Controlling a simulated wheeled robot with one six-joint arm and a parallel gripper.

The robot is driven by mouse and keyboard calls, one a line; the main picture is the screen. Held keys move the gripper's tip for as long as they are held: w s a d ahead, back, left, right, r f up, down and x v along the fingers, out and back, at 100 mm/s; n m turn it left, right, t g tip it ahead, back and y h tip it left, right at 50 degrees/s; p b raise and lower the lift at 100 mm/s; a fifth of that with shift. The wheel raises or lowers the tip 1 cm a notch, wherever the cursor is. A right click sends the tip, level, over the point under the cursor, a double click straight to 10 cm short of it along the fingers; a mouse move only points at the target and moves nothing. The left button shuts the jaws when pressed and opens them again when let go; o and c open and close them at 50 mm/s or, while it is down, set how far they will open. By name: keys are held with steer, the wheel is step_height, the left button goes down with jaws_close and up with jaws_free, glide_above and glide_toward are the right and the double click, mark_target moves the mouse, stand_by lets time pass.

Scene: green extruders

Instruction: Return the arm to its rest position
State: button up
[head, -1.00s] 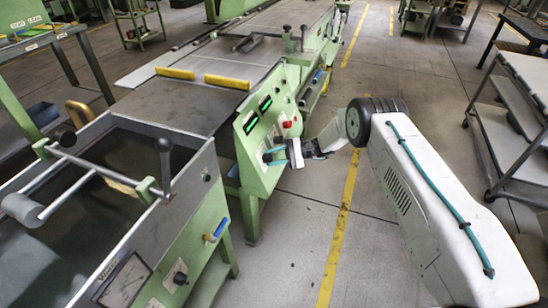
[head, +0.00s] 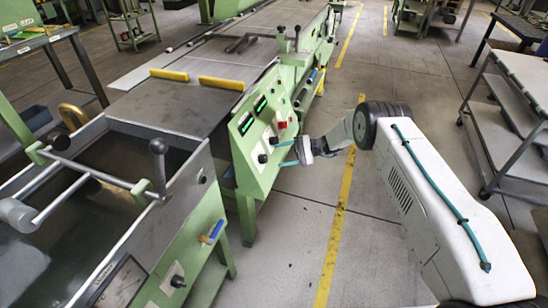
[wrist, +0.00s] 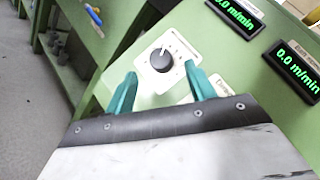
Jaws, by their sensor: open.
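My gripper (head: 287,153) is in front of the green control panel (head: 246,156) on the machine's side. In the wrist view its two teal fingers (wrist: 158,90) are spread open and empty. A black rotary knob (wrist: 162,60) on a white plate shows just beyond and between the fingertips, not gripped. It also shows in the head view (head: 262,158), just left of the fingertips. My white arm reaches in from the right of the head view.
Two green displays (wrist: 236,13) reading 0.0 m/min sit right of the knob. A red switch (head: 281,125) is above my gripper. A metal cart (head: 510,120) stands at the right. Floor with a yellow line (head: 336,235) is clear between machine and arm.

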steer(key=shift+v, duration=1.05)
